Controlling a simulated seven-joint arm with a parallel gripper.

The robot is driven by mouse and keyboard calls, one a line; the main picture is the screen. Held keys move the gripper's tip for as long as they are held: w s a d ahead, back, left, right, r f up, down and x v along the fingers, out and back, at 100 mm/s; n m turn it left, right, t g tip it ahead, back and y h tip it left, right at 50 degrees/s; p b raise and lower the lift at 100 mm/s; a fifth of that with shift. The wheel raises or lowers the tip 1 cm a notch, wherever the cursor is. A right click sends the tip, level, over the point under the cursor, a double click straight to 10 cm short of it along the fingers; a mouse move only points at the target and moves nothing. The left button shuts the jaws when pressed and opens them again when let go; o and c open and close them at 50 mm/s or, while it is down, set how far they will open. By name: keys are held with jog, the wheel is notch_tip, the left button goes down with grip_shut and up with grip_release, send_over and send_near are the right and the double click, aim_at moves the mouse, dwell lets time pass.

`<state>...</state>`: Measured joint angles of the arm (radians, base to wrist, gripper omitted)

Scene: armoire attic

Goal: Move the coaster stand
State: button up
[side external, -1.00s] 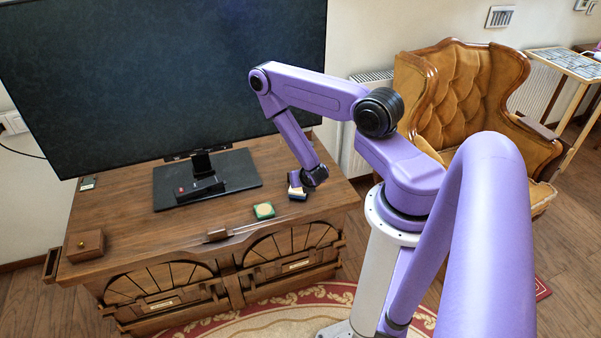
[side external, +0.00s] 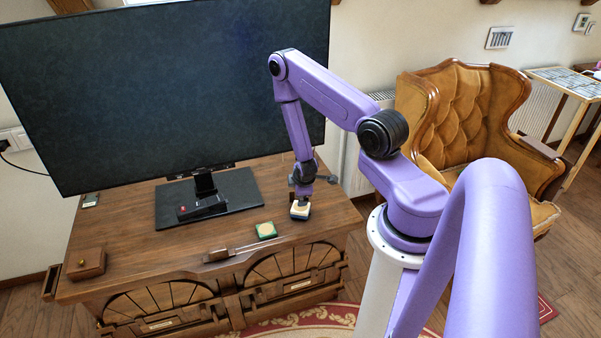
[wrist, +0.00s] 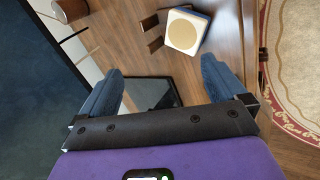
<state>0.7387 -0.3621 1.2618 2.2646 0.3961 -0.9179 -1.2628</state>
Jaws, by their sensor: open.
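A small square block (side external: 300,212) with a cream top and blue lower side sits on the wooden cabinet near its right front; I take it for the coaster stand. In the wrist view the block (wrist: 184,31) shows a tan circle on its pale top. My gripper (side external: 308,184) is just above and behind it in the side view. In the wrist view my gripper (wrist: 160,67) has its two blue fingers wide apart, with the block beyond the tips and nothing held. A similar green-edged block (side external: 266,230) lies to its left.
A large monitor (side external: 160,100) on a black base (side external: 240,190) fills the back of the cabinet top (side external: 140,225). A small wooden box (side external: 86,263) is at the left front. An armchair (side external: 465,110) stands to the right. The wood between box and green-edged block is mostly clear.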

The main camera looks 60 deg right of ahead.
jog(key=d+r+m, duration=0.1)
jog(key=m, duration=0.4)
jog(key=w+d+r+m+y, duration=0.1)
jog(key=m, duration=0.5)
jog(key=d+r+m+g, duration=0.1)
jog(key=m, duration=0.5)
jog(key=shift+w+d+r+y, duration=0.15)
jog(key=shift+w+r+y, duration=0.15)
jog(key=shift+r+y, duration=0.1)
jog(key=shift+f, duration=0.1)
jog(key=x, duration=1.7)
jog(key=shift+d+f, duration=0.1)
jog(key=shift+f, duration=0.05)
jog(key=c, duration=1.1)
jog(key=shift+o, duration=0.2)
jog(key=shift+w+d, duration=0.7)
jog(key=shift+d, duration=0.1)
